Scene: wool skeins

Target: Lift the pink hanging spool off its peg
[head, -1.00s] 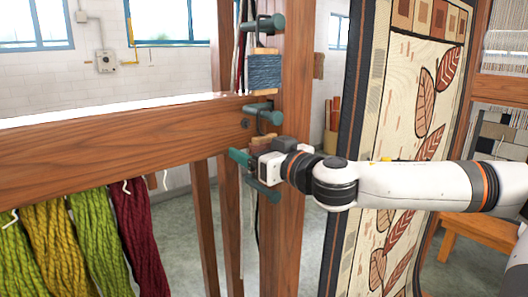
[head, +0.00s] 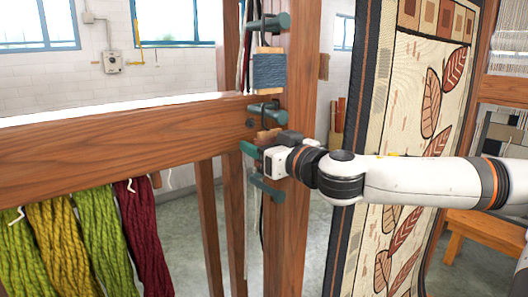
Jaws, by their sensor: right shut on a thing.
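My right gripper (head: 255,151) is at the front of the wooden post, between two green pegs, and is shut on a spool. Only the brown wooden upper end of this spool (head: 267,134) shows above the jaws, just under the middle peg (head: 264,110). Its yarn is hidden by my gripper, so I cannot see the pink colour. I cannot tell whether its loop still rests on the peg. My left gripper is not in view.
A blue spool (head: 269,71) hangs above, under the top peg (head: 268,22). A lower peg (head: 267,188) sits just below my gripper. A thick wooden beam (head: 110,145) runs left, with green, yellow and dark red skeins (head: 142,235) below it. A leaf-patterned rug (head: 425,110) hangs right.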

